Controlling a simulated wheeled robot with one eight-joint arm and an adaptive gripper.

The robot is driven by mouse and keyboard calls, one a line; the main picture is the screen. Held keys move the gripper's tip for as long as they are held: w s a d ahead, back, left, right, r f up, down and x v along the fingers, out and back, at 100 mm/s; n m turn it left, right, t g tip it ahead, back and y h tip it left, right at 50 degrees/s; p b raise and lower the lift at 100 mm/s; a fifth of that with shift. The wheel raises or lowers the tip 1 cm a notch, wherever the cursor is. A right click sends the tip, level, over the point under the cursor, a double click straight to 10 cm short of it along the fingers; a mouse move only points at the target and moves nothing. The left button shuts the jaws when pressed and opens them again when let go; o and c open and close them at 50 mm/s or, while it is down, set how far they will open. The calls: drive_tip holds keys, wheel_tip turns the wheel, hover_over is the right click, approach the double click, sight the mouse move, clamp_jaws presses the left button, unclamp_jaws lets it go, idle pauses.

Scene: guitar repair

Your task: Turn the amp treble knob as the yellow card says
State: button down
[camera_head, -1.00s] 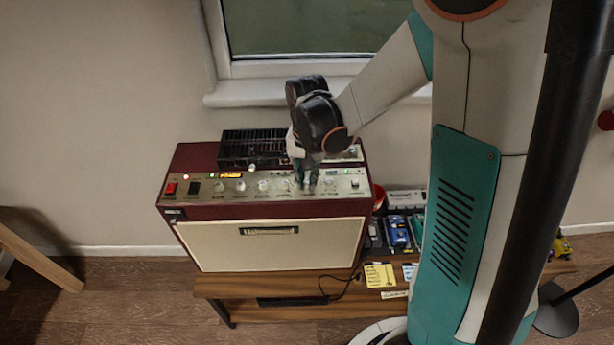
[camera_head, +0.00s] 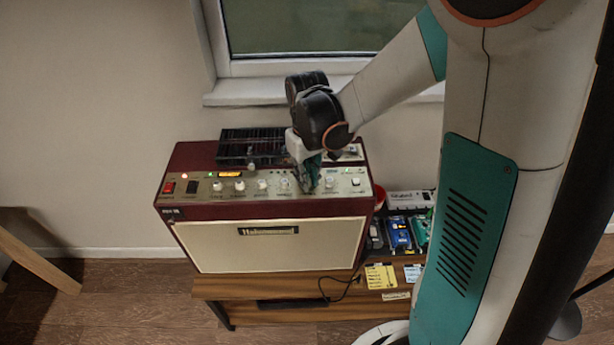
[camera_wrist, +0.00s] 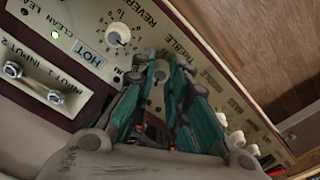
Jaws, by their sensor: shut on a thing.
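The maroon amp (camera_head: 190,158) stands on a low wooden bench, with a row of pale knobs along its top control panel. In the head view my gripper (camera_head: 309,188) reaches down onto this row, right of the middle. In the wrist view the teal fingers of my gripper (camera_wrist: 159,72) are shut on the white treble knob (camera_wrist: 160,73), below the printed word "TREBLE". The fingers hide most of the knob, and its pointer cannot be read. The yellow card (camera_head: 380,276) lies at the bench's right front; its writing is too small to read.
The reverb knob (camera_wrist: 118,34) sits close beside the treble knob. A black slotted unit (camera_head: 250,147) is on top of the amp behind the panel. A blue pedal (camera_head: 399,233) and other boxes stand right of the amp. A window (camera_head: 290,28) is behind.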

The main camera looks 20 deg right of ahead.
drive_tip(key=shift+n, duration=1.3)
drive_tip(key=c, duration=1.5)
unclamp_jaws()
drive_tip(key=shift+r, duration=0.1)
wheel_tip(320, 180, up, 12)
drive_tip(key=shift+f, duration=0.1)
drive_tip(key=shift+s, duration=0.1)
drive_tip(key=s+m+t+b, duration=0.1)
drive_tip(key=s+t, duration=0.1)
drive_tip(key=s, duration=0.3)
drive_tip(key=s+m+t+b, duration=0.1)
drive_tip(key=s+m+t, duration=0.1)
drive_tip(key=s, duration=0.3)
drive_tip(key=s+m+t+b, duration=0.2)
drive_tip(key=s+t, duration=0.1)
drive_tip(key=s, duration=0.2)
drive_tip(key=shift+f, duration=0.35)
